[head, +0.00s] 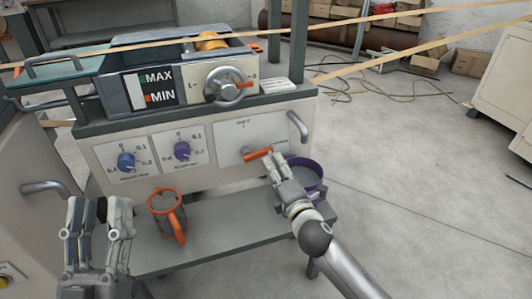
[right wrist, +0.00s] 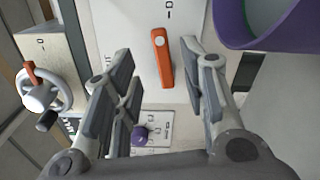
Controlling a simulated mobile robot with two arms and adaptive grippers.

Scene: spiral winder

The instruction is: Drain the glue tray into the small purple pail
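The glue tray (head: 185,68) sits on top of the machine, with a MAX/MIN gauge on its front. An orange drain lever (head: 258,153) is on the front panel below it, beside a bent grey spout (head: 298,127). The purple pail (head: 312,172) stands on the lower shelf under the spout, partly hidden by my right gripper (head: 279,168). That gripper is open at the lever; in the right wrist view the lever (right wrist: 162,58) shows between its spread fingers, with no visible grip. My left gripper (head: 97,212) is open and empty at the lower left.
An orange-rimmed grey jug (head: 167,203) stands on the lower shelf (head: 225,230) left of the pail. Blue (head: 126,162) and purple (head: 182,151) knobs and a handwheel (head: 228,84) are on the machine's front. Yellowish strips cross above.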

